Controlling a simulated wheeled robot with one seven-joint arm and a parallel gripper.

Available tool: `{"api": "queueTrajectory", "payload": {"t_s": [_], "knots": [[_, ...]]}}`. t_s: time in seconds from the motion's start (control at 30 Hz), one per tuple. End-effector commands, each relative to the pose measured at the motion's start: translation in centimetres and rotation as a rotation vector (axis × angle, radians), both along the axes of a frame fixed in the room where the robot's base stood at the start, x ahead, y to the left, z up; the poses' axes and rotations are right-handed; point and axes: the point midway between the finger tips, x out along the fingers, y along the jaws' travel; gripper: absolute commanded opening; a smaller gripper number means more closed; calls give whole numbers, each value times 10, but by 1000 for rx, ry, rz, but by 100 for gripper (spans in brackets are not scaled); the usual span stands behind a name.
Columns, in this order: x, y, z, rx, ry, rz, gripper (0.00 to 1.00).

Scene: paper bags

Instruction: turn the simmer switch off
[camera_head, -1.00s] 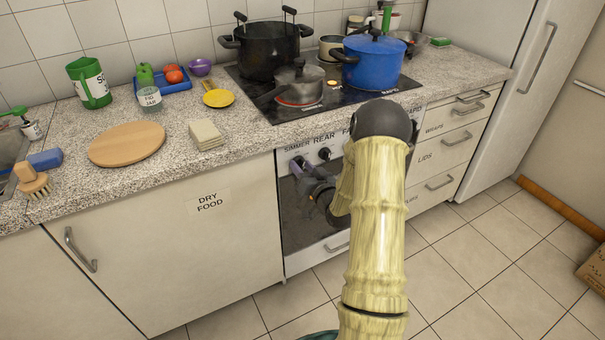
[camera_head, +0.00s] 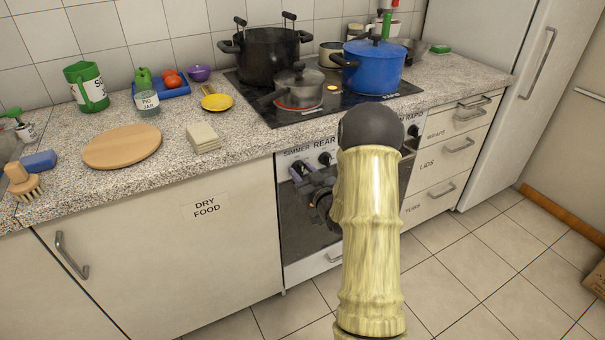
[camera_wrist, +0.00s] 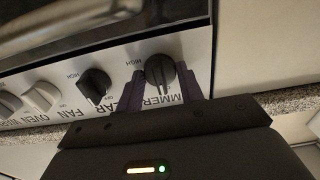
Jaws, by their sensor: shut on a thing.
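The simmer switch (camera_wrist: 160,72) is a dark round knob with a raised ridge on the white stove panel. In the wrist view its ridge stands nearly upright in the picture, and a HIGH mark lies to its left. My gripper (camera_wrist: 161,88) has one purple finger on each side of this knob and is shut on it. In the head view my gripper (camera_head: 298,170) is at the left end of the panel, under the SIMMER label, and hides most of the knob. A small grey pot (camera_head: 299,88) stands on a burner with a red glowing rim.
The countertop edge (camera_wrist: 290,100) runs close by my gripper. A black pot (camera_head: 268,55) and a blue pot (camera_head: 373,68) stand on the hob (camera_head: 335,105).

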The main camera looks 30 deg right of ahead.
Motion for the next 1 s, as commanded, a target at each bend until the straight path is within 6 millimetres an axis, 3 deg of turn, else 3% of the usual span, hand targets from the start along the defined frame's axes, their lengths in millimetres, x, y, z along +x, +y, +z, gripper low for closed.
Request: {"api": "queueTrajectory", "payload": {"t_s": [0.07,0.1,0.2,0.47,0.63,1.0], "knots": [[0,0,-1,0,3,-1,14],[0,0,-1,0,3,-1,45],[0,0,-1,0,2,0,59],[0,0,0,1,1,0,59],[-10,-1,-1,1,3,-2,59],[-77,-4,-1,2,4,-3,59]]}}
